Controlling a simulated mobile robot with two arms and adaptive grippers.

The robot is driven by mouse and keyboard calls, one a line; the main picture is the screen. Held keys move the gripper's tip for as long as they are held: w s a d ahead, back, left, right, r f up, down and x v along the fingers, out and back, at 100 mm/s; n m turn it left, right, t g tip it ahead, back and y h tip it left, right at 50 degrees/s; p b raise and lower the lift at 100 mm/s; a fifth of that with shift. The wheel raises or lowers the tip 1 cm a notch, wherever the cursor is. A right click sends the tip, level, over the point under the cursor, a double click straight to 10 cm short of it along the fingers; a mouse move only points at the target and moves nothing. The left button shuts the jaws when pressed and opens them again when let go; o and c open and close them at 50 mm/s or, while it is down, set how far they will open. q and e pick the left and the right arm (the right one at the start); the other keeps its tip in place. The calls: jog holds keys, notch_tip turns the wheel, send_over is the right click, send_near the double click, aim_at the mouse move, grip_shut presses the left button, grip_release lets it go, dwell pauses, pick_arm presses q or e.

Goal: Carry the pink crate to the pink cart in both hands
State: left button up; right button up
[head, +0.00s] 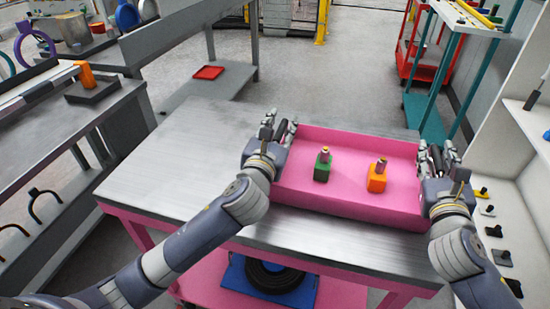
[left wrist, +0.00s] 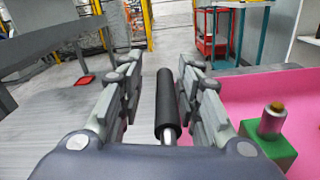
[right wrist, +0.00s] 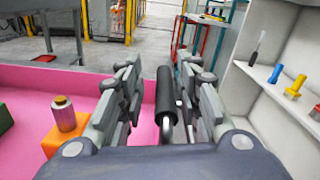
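The pink crate (head: 340,208) sits level on the right part of a steel-topped cart (head: 185,165) with a pink frame. A green block (head: 322,172) and an orange block (head: 376,183), each topped by a small metal cylinder, stand inside it. My left gripper (head: 270,128) is at the crate's left wall, open, with a black handle (left wrist: 168,105) between its parted fingers. My right gripper (head: 446,158) is at the right wall, also open, around another black handle (right wrist: 166,95). Visible gaps separate the handles from the left-hand fingers in both wrist views.
A grey workbench (head: 60,130) stands to the left and a grey table with a red tray (head: 208,72) behind. A white shelf unit (head: 515,140) with small tools is close on the right. A teal rack (head: 425,115) and a red cart (head: 420,55) stand at the back right. Floor is free behind.

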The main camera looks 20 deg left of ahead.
pick_arm(q)
jog(key=shift+s, duration=0.1)
pick_arm(e)
jog(key=shift+f, duration=0.1)
pick_arm(q)
jog(key=shift+s+f, duration=0.1)
jog(key=shift+s, duration=0.25)
pick_arm(e)
jog(key=shift+w, duration=0.1)
pick_arm(q)
jog(key=s, duration=1.1)
jog(key=shift+d, duration=0.3)
pick_arm(e)
jog(key=s, duration=1.2)
jog(key=shift+d, duration=0.3)
pick_arm(q)
jog(key=shift+s, duration=0.1)
pick_arm(e)
jog(key=shift+s+f, duration=0.1)
jog(key=shift+s, duration=0.05)
